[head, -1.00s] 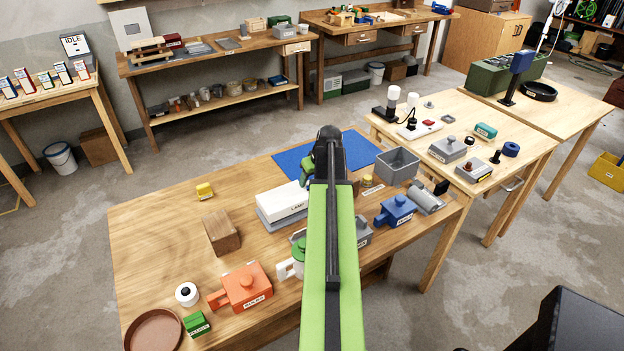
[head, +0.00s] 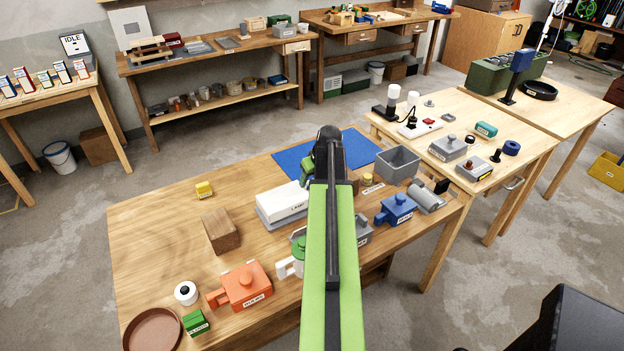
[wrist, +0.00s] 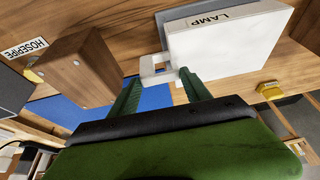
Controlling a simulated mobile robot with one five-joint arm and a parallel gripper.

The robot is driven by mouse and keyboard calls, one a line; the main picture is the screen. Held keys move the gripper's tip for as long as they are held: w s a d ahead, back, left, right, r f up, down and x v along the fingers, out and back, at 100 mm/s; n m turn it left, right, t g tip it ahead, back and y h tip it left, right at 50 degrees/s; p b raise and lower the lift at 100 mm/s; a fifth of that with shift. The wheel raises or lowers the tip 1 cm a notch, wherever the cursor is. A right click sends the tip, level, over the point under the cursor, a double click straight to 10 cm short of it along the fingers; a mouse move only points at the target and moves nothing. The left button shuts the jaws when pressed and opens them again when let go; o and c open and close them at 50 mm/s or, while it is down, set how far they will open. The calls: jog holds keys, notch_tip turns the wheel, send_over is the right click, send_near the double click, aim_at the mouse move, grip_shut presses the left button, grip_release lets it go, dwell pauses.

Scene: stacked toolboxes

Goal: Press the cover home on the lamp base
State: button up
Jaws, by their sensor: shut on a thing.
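The white lamp cover (head: 283,201) lies flat over the grey lamp base (head: 272,225) on the near wooden table. A grey edge of the base shows along its left and front sides. I cannot tell whether a gap remains between them. In the head view my arm hides part of the gripper.
A wooden block (head: 220,231) stands left of the lamp. A blue mat (head: 350,150) and a grey bin (head: 397,165) lie beyond and right. An orange lidded box (head: 243,287) is nearer. Bare tabletop (head: 160,240) lies at left.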

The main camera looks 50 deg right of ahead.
jog(key=shift+f+b, duration=1)
jog(key=shift+f, duration=0.05)
dwell(0.9)
jog(key=o, duration=1.2)
jog(key=shift+r, duration=0.1)
jog(key=p+v, duration=1.6)
jog(key=v, duration=0.1)
jog(key=shift+s, duration=0.15)
jog(key=shift+a+r, duration=0.1)
jog(key=shift+a, duration=0.05)
